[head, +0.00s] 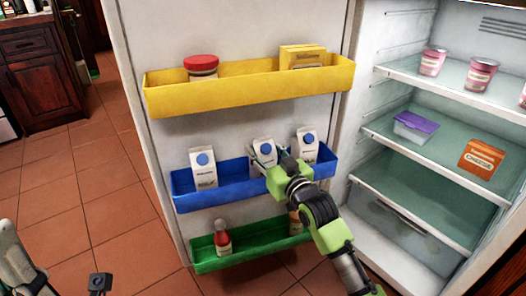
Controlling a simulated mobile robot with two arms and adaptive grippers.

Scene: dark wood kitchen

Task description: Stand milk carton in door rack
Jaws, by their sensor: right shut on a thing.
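The middle milk carton (264,147), white with a blue round cap, is upright at the blue door rack (236,192). My right gripper (262,162) is shut on it from the front right. The gripper and the rack's front wall hide the carton's lower part, so I cannot tell whether it touches the rack floor. Similar milk cartons stand in the same rack to its left (203,168) and to its right (305,142). My left gripper is not in view.
The yellow rack (240,89) above holds a red-lidded jar (201,67) and a yellow box (303,57). Fridge shelves (440,165) are on the right.

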